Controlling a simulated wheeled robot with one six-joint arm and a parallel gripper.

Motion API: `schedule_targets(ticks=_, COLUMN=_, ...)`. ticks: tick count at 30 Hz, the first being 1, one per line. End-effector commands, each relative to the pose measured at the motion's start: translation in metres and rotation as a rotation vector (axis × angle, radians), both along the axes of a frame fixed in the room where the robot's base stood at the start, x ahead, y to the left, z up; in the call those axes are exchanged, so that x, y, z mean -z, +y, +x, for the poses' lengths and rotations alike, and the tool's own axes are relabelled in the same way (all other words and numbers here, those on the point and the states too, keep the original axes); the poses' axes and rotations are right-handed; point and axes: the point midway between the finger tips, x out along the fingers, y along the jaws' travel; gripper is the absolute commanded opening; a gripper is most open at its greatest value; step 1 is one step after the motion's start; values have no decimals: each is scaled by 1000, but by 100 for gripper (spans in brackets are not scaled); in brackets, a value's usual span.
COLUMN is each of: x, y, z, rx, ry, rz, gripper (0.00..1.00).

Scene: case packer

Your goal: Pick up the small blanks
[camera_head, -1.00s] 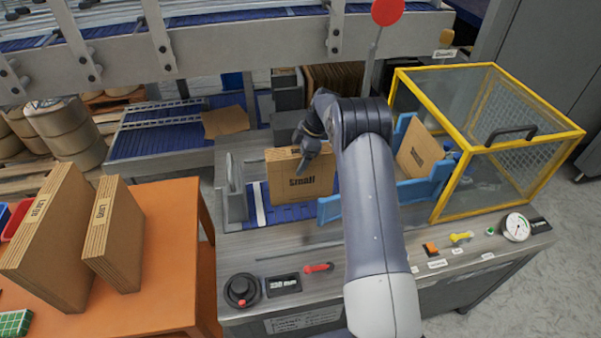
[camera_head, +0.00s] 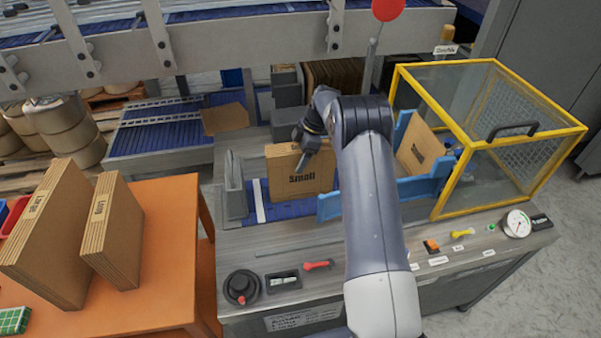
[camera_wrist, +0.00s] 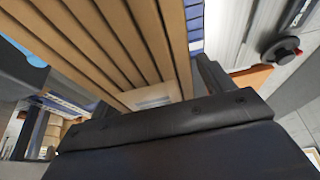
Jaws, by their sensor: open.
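The small blanks (camera_head: 304,182) stand upright as a brown cardboard stack marked "Small" on the blue bed of the machine. My gripper (camera_head: 309,150) is at the top of this stack, partly in front of it. In the wrist view the layered edges of the blanks (camera_wrist: 130,40) fill the upper middle, close to my open gripper (camera_wrist: 155,105). One finger shows right of the stack; the other side is hard to make out. I cannot tell whether the fingers touch the cardboard.
A blue guide (camera_head: 400,190) stands right of the stack, with another blank (camera_head: 418,148) behind it by the yellow-framed guard (camera_head: 470,140). Two larger stacks, one marked "Large" (camera_head: 50,235), stand on the orange table (camera_head: 165,275). A black knob (camera_head: 241,289) sits at the front left.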

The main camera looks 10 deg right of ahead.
Motion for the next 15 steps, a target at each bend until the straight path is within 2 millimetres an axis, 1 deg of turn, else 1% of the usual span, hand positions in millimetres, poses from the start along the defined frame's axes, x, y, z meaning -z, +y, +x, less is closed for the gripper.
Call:
schedule_targets(ticks=12, x=1, y=0, z=0, rx=0, ry=0, rz=0, gripper=76)
schedule_targets(ticks=15, x=1, y=0, z=0, rx=0, ry=0, rz=0, gripper=68)
